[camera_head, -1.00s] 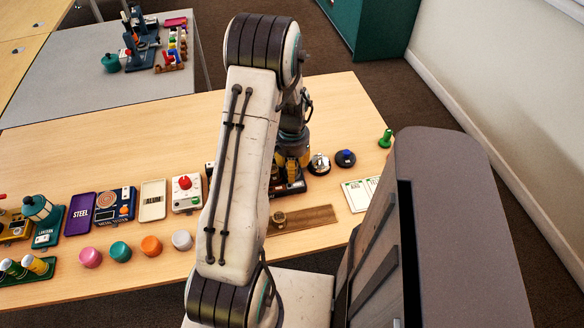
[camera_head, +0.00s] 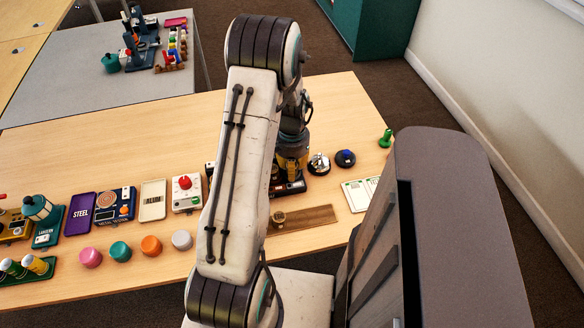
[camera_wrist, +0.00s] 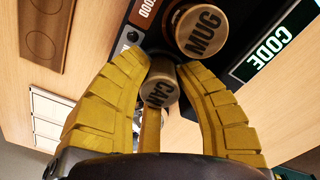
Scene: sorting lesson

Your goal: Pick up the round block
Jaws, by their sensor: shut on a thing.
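In the wrist view, a small round block (camera_wrist: 158,92) with a tan top marked CAN sits between the yellow fingers of my gripper (camera_wrist: 161,72). The fingers are shut on it from both sides. Its lower part is hard to make out. A second round block (camera_wrist: 201,31), marked MUG, stands just beyond the fingertips on a dark base (camera_wrist: 150,18). In the head view, my gripper (camera_head: 291,164) is low over the dark base, partly behind my arm. The held block cannot be made out there.
Pink, teal, orange and grey round pieces (camera_head: 151,246) line the front left.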

